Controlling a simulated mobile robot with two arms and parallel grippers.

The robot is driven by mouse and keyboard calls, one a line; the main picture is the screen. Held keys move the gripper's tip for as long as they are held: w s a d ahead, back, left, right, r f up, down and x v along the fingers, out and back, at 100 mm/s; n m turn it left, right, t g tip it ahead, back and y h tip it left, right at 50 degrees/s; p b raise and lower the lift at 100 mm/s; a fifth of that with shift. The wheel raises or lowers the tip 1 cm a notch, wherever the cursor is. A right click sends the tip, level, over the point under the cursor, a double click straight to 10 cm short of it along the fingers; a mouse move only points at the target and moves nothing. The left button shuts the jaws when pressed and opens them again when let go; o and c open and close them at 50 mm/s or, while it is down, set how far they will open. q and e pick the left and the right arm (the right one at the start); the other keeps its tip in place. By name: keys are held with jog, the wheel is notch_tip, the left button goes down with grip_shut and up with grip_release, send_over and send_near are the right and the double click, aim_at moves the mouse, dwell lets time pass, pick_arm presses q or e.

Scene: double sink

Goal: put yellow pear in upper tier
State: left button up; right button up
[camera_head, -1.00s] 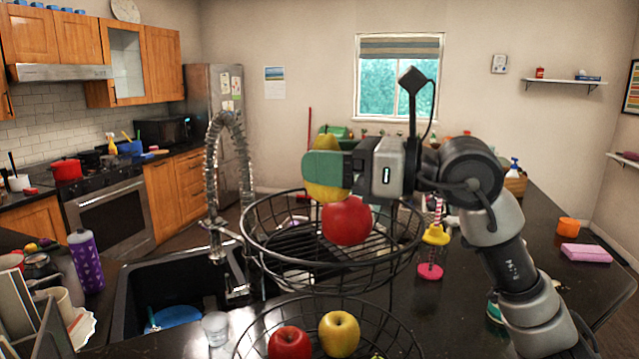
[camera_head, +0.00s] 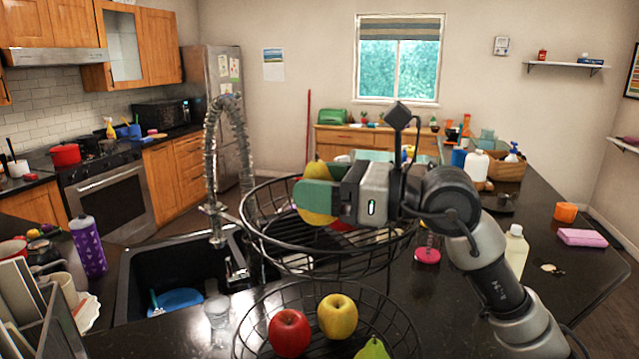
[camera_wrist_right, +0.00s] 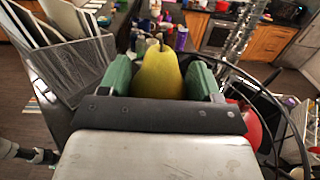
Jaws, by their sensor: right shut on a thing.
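The yellow pear (camera_head: 314,205) is held upright between the green fingers of my right gripper (camera_head: 322,197). It also shows between the fingers in the right wrist view (camera_wrist_right: 160,72). My right gripper is shut on it. In the head view the pear is within the outline of the upper tier (camera_head: 262,243), a round black wire basket, near its rim height. Whether it touches the basket floor cannot be told. A red apple (camera_head: 340,224) in the upper tier is mostly hidden behind the gripper; it shows in the right wrist view (camera_wrist_right: 248,124).
The lower wire tier (camera_head: 250,312) holds a red apple (camera_head: 289,332), a yellow apple (camera_head: 338,316) and a green pear (camera_head: 373,349). The sink (camera_head: 130,283) and tall spring faucet (camera_head: 211,160) stand to the left. A bottle (camera_head: 516,248) stands right of my arm.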

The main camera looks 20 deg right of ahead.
jog(key=shift+f+b, duration=0.3)
jog(key=shift+f, duration=0.15)
jog(key=o, duration=1)
jog(key=shift+r, duration=0.1)
